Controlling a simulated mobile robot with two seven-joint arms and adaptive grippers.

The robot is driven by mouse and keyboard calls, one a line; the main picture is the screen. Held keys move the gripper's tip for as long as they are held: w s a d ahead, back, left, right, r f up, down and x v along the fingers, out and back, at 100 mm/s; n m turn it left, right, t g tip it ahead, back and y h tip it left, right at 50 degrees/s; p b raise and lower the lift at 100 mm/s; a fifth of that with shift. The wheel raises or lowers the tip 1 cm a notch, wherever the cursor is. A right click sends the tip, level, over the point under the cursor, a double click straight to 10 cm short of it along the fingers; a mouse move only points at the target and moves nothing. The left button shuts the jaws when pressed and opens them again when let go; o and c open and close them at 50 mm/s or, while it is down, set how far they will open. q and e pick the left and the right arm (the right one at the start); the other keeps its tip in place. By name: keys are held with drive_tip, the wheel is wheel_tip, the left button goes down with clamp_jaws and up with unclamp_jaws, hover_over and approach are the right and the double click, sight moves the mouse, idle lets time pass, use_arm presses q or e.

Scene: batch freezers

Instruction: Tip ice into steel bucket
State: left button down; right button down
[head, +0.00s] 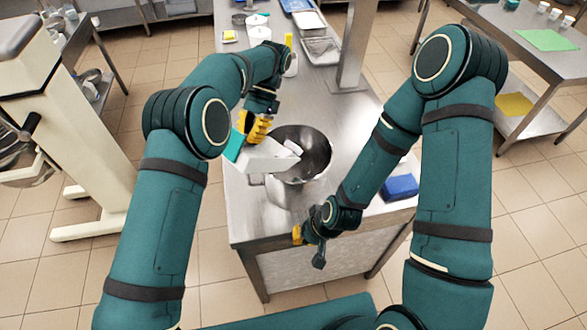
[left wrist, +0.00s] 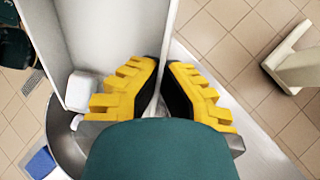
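The steel bucket (head: 318,145) stands upright on the steel table, its mouth open. A pale grey container (head: 268,163) with a teal end is tilted over the bucket's left rim. A white block of ice (head: 292,147) shows at its lower end, above the bucket mouth. My left gripper (head: 256,128) is shut on the container's wall. In the left wrist view the wall (left wrist: 115,35) runs between the yellow fingers, and the ice (left wrist: 80,91) lies against it over the bucket (left wrist: 62,140). My right gripper (head: 308,246) hangs at the table's front edge, apart from the bucket; its finger opening is unclear.
A blue block (head: 399,187) lies right of the bucket. A steel post (head: 356,50) rises behind it. Trays (head: 321,50) and small containers stand at the table's far end. A cream machine (head: 65,110) stands left, beyond an open floor gap.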

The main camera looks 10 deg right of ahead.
use_arm(q)
drive_tip(key=shift+s, duration=0.1)
idle(1.2)
wheel_tip(320, 180, up, 9)
drive_tip(key=t+h+b, duration=0.2)
drive_tip(key=h, duration=0.1)
drive_tip(key=t+h+b, duration=0.2)
drive_tip(key=h+b, duration=0.1)
drive_tip(key=shift+a+f+b, duration=0.1)
drive_tip(key=shift+f+b, duration=0.1)
drive_tip(key=shift+b, duration=0.15)
drive_tip(key=shift+r+h, duration=0.3)
drive_tip(key=shift+r, duration=0.1)
drive_tip(key=shift+r+t, duration=0.3)
